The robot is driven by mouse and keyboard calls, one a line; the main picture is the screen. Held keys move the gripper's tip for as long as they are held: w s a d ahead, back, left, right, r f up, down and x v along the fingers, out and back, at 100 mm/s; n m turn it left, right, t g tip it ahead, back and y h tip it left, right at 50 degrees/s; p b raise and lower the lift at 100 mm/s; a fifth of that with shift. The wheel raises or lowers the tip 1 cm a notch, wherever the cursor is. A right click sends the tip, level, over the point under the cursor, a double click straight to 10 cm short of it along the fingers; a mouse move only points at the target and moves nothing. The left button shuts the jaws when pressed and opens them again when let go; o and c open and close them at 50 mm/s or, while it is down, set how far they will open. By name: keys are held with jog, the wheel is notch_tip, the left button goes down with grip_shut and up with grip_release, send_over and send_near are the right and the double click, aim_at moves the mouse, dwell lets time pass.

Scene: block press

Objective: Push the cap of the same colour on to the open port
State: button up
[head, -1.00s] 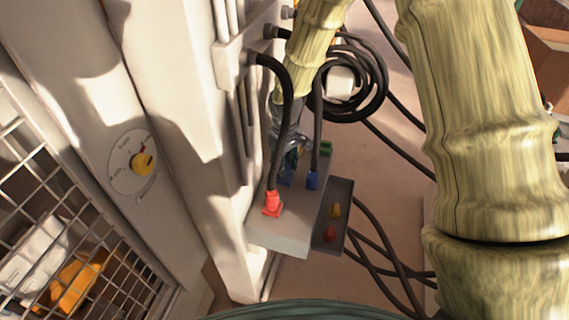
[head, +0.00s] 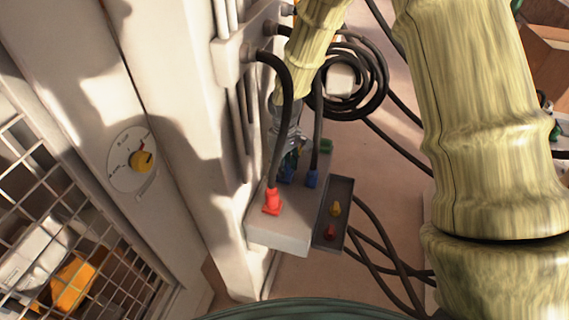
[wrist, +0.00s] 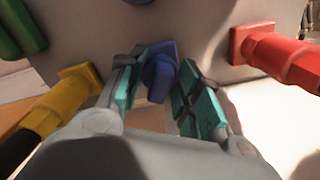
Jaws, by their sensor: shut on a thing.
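My gripper (wrist: 155,85) is shut on a blue cap (wrist: 158,82), which sits between its teal finger pads in the wrist view. The cap is at the face of the grey port box (wrist: 195,35), against a blue square collar. I cannot tell whether it is fully seated. In the head view my gripper (head: 290,150) is at the top of the box (head: 282,238), partly hidden behind a black cable.
A dark tray (head: 346,190) beside the box holds a yellow cap (head: 335,209) and a red cap (head: 330,232). A yellow plug (wrist: 60,100) and a green fitting (wrist: 20,28) flank my gripper. Black cables (head: 375,235) hang close around. A white wall panel stands left.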

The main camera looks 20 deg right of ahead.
jog(key=shift+f, duration=0.15)
jog(key=o, duration=0.9)
jog(key=shift+r, duration=3.75)
